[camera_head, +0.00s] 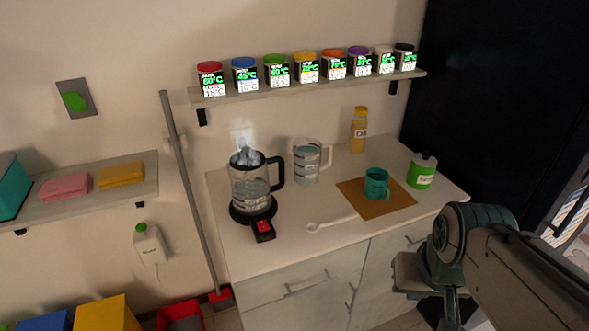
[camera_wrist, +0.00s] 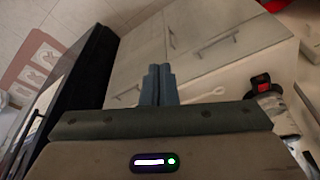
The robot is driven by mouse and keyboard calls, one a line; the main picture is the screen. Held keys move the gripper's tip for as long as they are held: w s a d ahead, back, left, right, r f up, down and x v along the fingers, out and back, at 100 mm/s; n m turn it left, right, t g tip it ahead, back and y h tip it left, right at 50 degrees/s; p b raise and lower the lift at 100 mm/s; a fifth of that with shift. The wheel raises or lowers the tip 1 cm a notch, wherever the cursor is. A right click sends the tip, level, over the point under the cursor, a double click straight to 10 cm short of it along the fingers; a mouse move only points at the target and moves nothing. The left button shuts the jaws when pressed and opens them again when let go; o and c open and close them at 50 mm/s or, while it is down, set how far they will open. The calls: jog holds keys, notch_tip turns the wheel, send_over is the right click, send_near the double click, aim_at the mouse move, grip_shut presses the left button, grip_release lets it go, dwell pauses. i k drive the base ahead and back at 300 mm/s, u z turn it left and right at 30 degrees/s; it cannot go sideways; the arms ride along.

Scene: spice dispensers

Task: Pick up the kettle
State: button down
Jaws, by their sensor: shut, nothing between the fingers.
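The kettle (camera_head: 250,187) is a clear glass jug with a black handle on its right side and water inside. It stands on a black base with a red switch (camera_head: 264,227) at the left of the counter, and steam rises from its top. The kettle also shows in the wrist view at the right edge (camera_wrist: 273,108), partly cut off, with the red switch near it. My gripper (camera_wrist: 161,72) is shut and empty, apart from the kettle, in front of the cabinets. In the head view my arm is at the lower right and the fingertips are not clearly seen.
On the counter (camera_head: 290,225) are a measuring jug (camera_head: 308,160), a white spoon (camera_head: 330,222), a teal mug (camera_head: 376,184) on a brown mat (camera_head: 350,196), a green container (camera_head: 422,171) and an oil bottle (camera_head: 359,132). A shelf (camera_head: 300,90) with several spice jars hangs above.

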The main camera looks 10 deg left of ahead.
aim_at(252, 190)
jog(key=u, duration=0.35)
jog(key=i, duration=0.95)
jog(key=u, duration=0.65)
